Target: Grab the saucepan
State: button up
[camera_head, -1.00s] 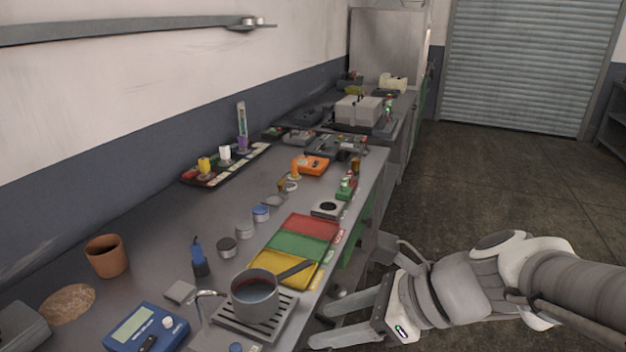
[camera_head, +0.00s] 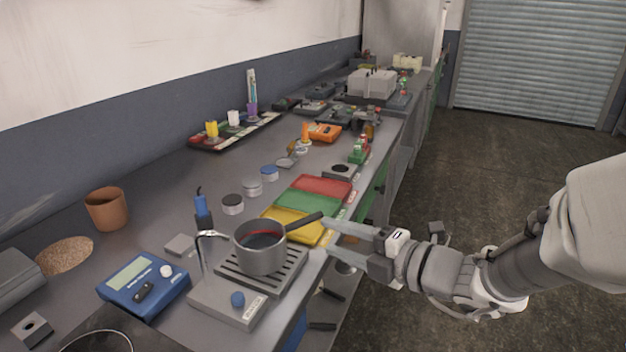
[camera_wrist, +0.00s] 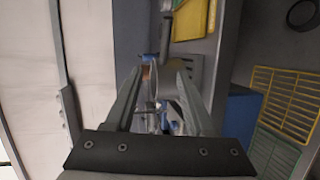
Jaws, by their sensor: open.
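The grey saucepan (camera_head: 262,262) stands upright on a slatted metal rack near the bench's front edge, with dark red liquid inside. Its dark handle (camera_head: 305,221) points right and back, over the yellow tray. My gripper (camera_head: 320,240) is open, its fingers pointing left toward the saucepan from the front edge. The fingertips are close to the handle's end; I cannot tell whether they touch it.
Yellow (camera_head: 292,227), green (camera_head: 309,204) and red (camera_head: 322,187) trays lie behind the saucepan. A blue scale (camera_head: 143,285) is at left, and a thin bent tap-like tube (camera_head: 204,255) stands close beside the pan. Small jars and a blue bottle are behind. The floor at right is clear.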

aim_at(290, 225)
jog(key=p+x, duration=0.1)
jog(key=x, duration=0.3)
jog(key=p+x, duration=0.1)
jog(key=x, duration=0.4)
jog(key=p+x, duration=0.1)
jog(key=x, duration=0.4)
jog(key=shift+w+f, duration=0.15)
jog(key=shift+f, duration=0.2)
jog(key=shift+c, duration=0.3)
grip_shut()
dwell(1.0)
